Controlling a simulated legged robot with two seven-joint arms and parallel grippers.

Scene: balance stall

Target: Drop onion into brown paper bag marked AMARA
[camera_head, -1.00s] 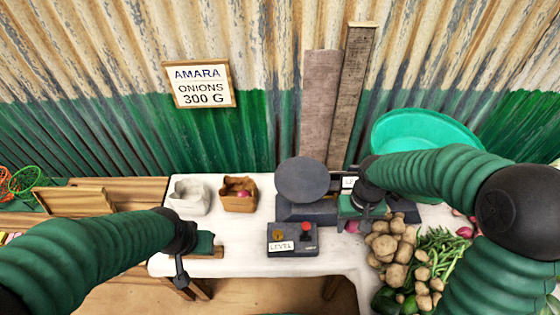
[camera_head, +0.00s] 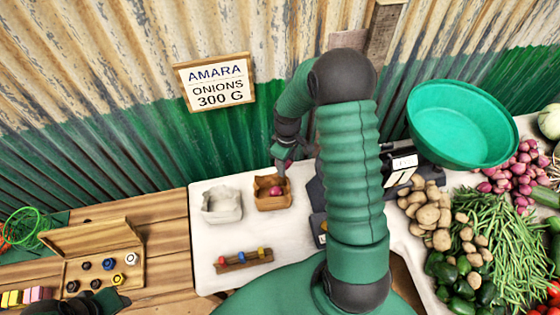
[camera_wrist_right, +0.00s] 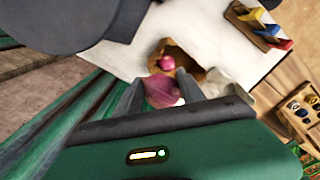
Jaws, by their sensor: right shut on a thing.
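The brown paper bag (camera_head: 272,204) stands open on the white table, with a pink-purple onion (camera_head: 275,191) inside. My right gripper (camera_head: 283,165) is at the bag's back edge, above it. In the right wrist view it is shut on an onion (camera_wrist_right: 162,92), blurred between the two fingers. Beyond it, the bag (camera_wrist_right: 197,71) shows its open mouth and the onion inside (camera_wrist_right: 167,62). The bag bears no readable name; a wall sign (camera_head: 217,87) reads AMARA ONIONS 300 G. Of my left arm only a dark end shows at the bottom left; its jaws cannot be made out.
A pale bag (camera_head: 221,206) stands just left of the brown one. A wooden rack (camera_head: 243,261) with coloured pieces lies in front. My right arm hides much of the scale. A green bowl (camera_head: 462,125), potatoes (camera_head: 428,213), beans and an onion pile fill the right.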

